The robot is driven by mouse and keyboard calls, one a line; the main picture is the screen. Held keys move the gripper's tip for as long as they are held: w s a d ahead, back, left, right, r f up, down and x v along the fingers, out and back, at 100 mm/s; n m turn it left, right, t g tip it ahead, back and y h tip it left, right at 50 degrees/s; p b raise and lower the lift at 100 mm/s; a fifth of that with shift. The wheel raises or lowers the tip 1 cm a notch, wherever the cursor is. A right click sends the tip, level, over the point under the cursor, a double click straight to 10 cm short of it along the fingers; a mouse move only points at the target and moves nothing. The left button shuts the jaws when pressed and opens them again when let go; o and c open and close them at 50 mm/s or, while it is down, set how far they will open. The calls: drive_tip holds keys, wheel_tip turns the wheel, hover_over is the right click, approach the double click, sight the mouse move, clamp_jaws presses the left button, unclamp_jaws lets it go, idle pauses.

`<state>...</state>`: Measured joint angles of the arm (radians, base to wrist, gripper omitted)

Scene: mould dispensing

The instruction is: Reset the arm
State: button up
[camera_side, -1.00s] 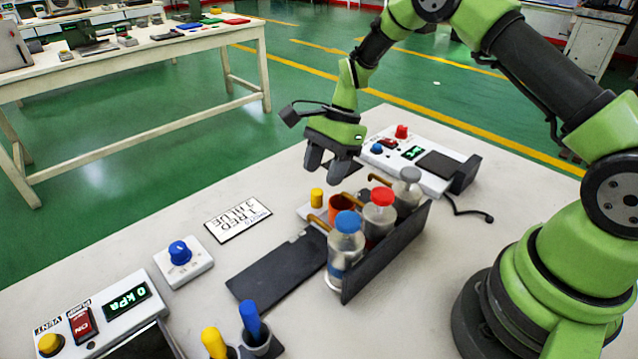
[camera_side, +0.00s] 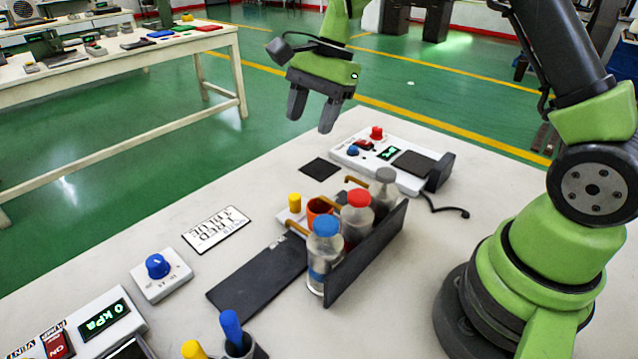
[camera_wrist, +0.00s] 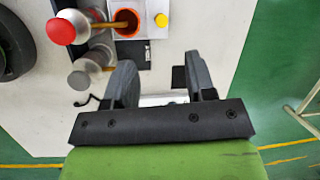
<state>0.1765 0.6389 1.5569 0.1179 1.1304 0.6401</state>
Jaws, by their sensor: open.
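My gripper (camera_side: 312,112) is open and empty, its two grey fingers pointing down. In the side view it hangs well above the table's far edge, apart from everything on the table. In the wrist view the open fingers (camera_wrist: 160,85) show with nothing between them. Below and nearer stand a blue-capped bottle (camera_side: 322,262), a red-capped bottle (camera_side: 357,218) and a grey-capped bottle (camera_side: 384,192) along a dark rack (camera_side: 372,255). An orange cup (camera_side: 318,210) sits beside them. The red cap (camera_wrist: 61,31) and the orange cup (camera_wrist: 127,22) also show in the wrist view.
A white device with a green display (camera_side: 380,158) stands at the back right. A printed card (camera_side: 216,229), a blue-knob box (camera_side: 161,273) and a kPa panel (camera_side: 105,320) are on the left. A black square (camera_side: 320,169) lies flat. The air around my gripper is clear.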

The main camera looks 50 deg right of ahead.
drive_tip(key=s+a+r+n+t+h, duration=0.1)
drive_tip(key=s+r+n, duration=0.2)
drive_tip(key=s+r, duration=0.15)
drive_tip(key=s+a+r+n+t, duration=0.1)
drive_tip(key=s+r+n+t, duration=0.1)
drive_tip(key=s+r, duration=0.3)
drive_tip(key=s+a+r+n+t, duration=0.1)
drive_tip(key=s+r+n+t, duration=0.2)
drive_tip(key=s, duration=0.9)
drive_tip(key=n, duration=0.3)
drive_tip(key=shift+a+n+h, duration=0.2)
drive_tip(key=shift+n+h, duration=0.2)
